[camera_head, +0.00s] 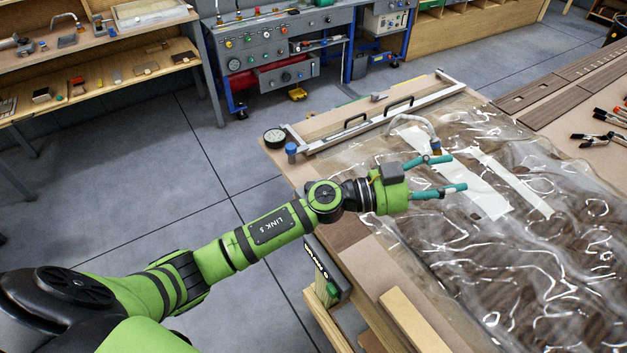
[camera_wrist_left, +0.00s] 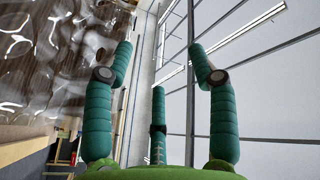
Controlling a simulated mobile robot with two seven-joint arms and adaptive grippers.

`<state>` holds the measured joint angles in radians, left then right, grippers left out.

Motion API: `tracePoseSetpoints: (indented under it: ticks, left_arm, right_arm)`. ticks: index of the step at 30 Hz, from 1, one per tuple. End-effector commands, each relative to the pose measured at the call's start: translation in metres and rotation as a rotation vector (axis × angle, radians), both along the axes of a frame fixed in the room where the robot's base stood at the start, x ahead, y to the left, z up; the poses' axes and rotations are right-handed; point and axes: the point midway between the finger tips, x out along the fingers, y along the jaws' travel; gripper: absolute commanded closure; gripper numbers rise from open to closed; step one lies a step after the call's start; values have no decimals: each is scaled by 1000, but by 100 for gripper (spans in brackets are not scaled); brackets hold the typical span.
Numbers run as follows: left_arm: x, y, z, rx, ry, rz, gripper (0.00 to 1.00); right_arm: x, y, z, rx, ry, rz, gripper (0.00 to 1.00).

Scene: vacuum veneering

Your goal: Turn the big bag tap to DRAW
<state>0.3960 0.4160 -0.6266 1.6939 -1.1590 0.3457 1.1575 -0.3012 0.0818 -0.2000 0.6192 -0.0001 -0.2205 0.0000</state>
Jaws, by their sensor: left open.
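A pale hose (camera_head: 418,121) curves down to a blue fitting (camera_head: 436,146) on the bag, just behind the upper finger. A blue knob (camera_head: 291,149) stands at the table's left corner beside a round dial gauge (camera_head: 274,137). I cannot tell which of these is the tap, and no DRAW marking is readable.
A clamp bar with black handles (camera_head: 371,118) lies along the bag's far edge. Several clamps (camera_head: 600,138) lie at the right. A small box with a green button (camera_head: 326,272) hangs at the table's near left edge.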

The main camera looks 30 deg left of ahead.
Motion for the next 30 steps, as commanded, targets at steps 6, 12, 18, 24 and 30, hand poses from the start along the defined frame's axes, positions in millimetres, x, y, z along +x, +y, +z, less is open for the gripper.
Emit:
tracePoseSetpoints:
  ticks: [6, 12, 18, 24, 30]
  left_arm:
    - [-3, 16, -70, 526, 157, -320, 42]
    - [15, 136, -119, 1045, 529, -281, 42]
    - [19, 250, -108, 1333, 863, -65, 42]
    - [15, 284, -103, 1404, 977, 24, 42]
    - [14, 283, -130, 1403, 978, 20, 42]
  right_arm:
    - [0, 0, 2, 0, 0, 0, 13]
    - [0, 0, 2, 0, 0, 0, 13]
    - [1, 0, 3, 0, -1, 0, 13]
    - [1, 0, 7, 0, -2, 0, 13]
    - [1, 1, 20, 0, -2, 0, 13]
